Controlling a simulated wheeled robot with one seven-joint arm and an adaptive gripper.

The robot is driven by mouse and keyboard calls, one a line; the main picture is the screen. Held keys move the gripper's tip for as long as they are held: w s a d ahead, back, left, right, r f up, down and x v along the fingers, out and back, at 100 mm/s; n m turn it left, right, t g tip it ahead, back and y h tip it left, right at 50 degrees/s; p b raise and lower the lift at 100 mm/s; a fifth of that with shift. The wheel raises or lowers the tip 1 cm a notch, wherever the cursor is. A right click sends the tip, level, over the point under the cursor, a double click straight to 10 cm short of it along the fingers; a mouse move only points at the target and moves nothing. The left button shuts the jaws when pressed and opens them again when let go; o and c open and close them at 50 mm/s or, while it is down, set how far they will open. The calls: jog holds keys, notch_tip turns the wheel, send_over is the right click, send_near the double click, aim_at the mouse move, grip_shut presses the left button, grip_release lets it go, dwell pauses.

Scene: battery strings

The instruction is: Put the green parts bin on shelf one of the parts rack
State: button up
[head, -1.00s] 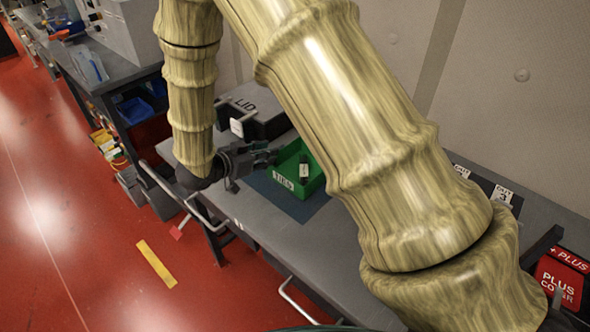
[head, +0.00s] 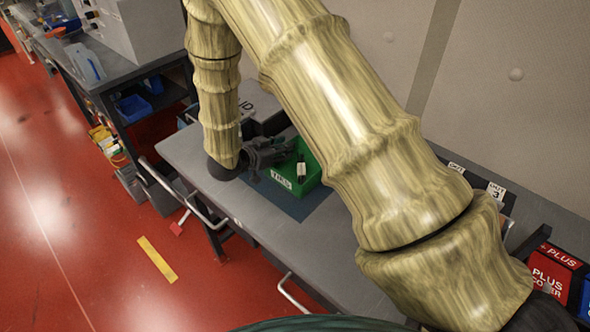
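The green parts bin (head: 308,178) stands on a dark blue mat (head: 294,209) on the grey bench, with a white label reading TIES on its front. A dark item with a white tag shows in it. My gripper (head: 273,166) is at the bin's left side, close to its wall, with its fingers spread apart. I cannot tell whether a finger touches the bin. My arm hides part of the bench behind and right of the bin. I cannot make out for certain which structure is the parts rack.
A grey box marked LID (head: 262,108) is behind my gripper, partly hidden. Red and blue covers (head: 553,272) are at the right. Blue bins (head: 133,108) and yellow items (head: 103,136) sit low at the left.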

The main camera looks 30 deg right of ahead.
grip_shut()
jog(key=shift+r, duration=0.1)
jog(key=shift+r+b, duration=0.7)
jog(key=shift+r, duration=0.85)
jog(key=s+a+r+b, duration=0.2)
jog(key=s+a, duration=0.4)
jog(key=s, duration=0.8)
jog(key=shift+s+a+b, duration=0.15)
jog(key=shift+s+b, duration=0.2)
jog(key=shift+b, duration=0.4)
